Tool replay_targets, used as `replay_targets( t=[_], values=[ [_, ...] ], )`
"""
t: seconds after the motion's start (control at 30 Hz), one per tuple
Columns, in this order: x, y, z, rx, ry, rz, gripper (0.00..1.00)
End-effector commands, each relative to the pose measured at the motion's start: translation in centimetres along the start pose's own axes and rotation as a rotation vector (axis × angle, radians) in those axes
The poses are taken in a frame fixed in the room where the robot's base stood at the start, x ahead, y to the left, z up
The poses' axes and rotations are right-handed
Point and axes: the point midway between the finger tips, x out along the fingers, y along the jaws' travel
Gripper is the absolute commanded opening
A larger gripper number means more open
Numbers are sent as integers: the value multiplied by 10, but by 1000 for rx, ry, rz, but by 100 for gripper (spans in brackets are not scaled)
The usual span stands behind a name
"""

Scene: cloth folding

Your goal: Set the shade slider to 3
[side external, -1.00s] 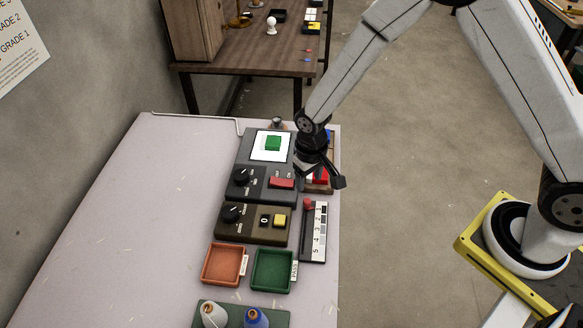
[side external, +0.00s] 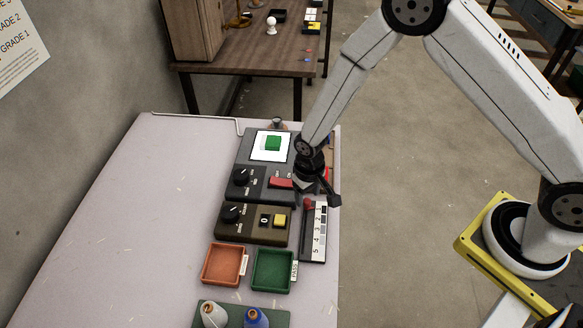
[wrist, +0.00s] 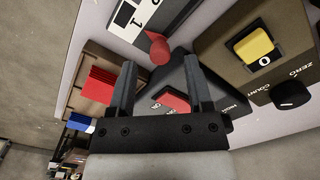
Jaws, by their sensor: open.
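The shade slider (side external: 313,232) is a dark strip with a white scale numbered 1 to 5. Its red knob (side external: 308,203) sits at the 1 end, at the top of the strip in the side view. In the wrist view the red knob (wrist: 160,50) shows beyond the fingertips, beside the scale (wrist: 134,18), near the 1. My gripper (side external: 322,196) hangs just past the slider's 1 end. Its two fingers (wrist: 158,66) are apart with nothing between them, and the knob lines up with the gap. I cannot tell the exact height above the slider.
A panel with a red rocker switch (side external: 281,183) lies beside my gripper. A brown counter box with a yellow button (side external: 280,221) stands left of the slider. An orange tray (side external: 223,265) and a green tray (side external: 273,270) lie nearer. The table's left side is clear.

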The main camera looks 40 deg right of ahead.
Motion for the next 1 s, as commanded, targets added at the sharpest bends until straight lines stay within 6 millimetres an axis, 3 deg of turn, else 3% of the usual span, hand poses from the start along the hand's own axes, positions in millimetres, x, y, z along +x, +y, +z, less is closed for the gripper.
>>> replay_targets(
  t=[0.2,0.6,0.8,1.0],
  values=[
    [16,0,0,0,-1,0,65],
    [19,0,0,0,1,0,65],
    [19,0,0,0,0,0,1],
    [19,0,0,0,0,0,0]
  ],
)
